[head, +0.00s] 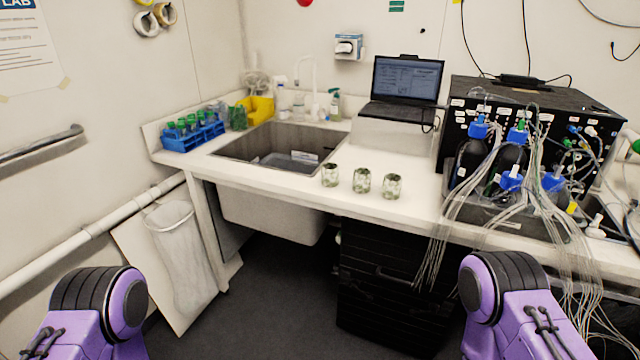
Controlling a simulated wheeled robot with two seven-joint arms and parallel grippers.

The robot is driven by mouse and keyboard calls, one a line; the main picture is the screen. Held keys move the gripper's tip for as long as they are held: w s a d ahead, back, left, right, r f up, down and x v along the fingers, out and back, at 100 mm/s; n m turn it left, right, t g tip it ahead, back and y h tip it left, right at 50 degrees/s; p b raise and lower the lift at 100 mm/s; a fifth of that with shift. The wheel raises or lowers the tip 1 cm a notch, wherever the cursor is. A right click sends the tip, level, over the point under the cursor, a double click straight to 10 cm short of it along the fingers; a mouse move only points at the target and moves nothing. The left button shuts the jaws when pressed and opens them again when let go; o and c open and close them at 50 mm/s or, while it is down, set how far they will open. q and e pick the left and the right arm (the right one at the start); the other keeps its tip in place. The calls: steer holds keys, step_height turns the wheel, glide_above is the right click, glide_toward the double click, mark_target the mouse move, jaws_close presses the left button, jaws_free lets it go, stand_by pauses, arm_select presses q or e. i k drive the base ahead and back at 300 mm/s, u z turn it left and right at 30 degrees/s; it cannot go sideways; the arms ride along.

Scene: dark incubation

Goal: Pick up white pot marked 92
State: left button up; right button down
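Three small jar-like pots stand upright in a row on the white counter (300,190), right of the sink and near the front edge. They are the left pot (330,175), the middle pot (362,181) and the right pot (392,187). They look pale with greenish, mottled sides. Any number on them is too small to read, so I cannot tell which is marked 92. Purple links of my two arms show at the bottom left and bottom right, well short of the counter. Neither gripper is in view.
A sink (270,148) lies left of the pots, with a blue tube rack (192,136) and yellow bin (258,108) beyond. A laptop (403,88) stands behind them. Blue-capped bottles (478,150) and hanging cables (455,225) crowd the right. A black cabinet (390,285) sits below.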

mark_target(362, 180)
steer(key=u, duration=1.1)
steer(key=i, duration=1.3)
steer(key=z, duration=2.35)
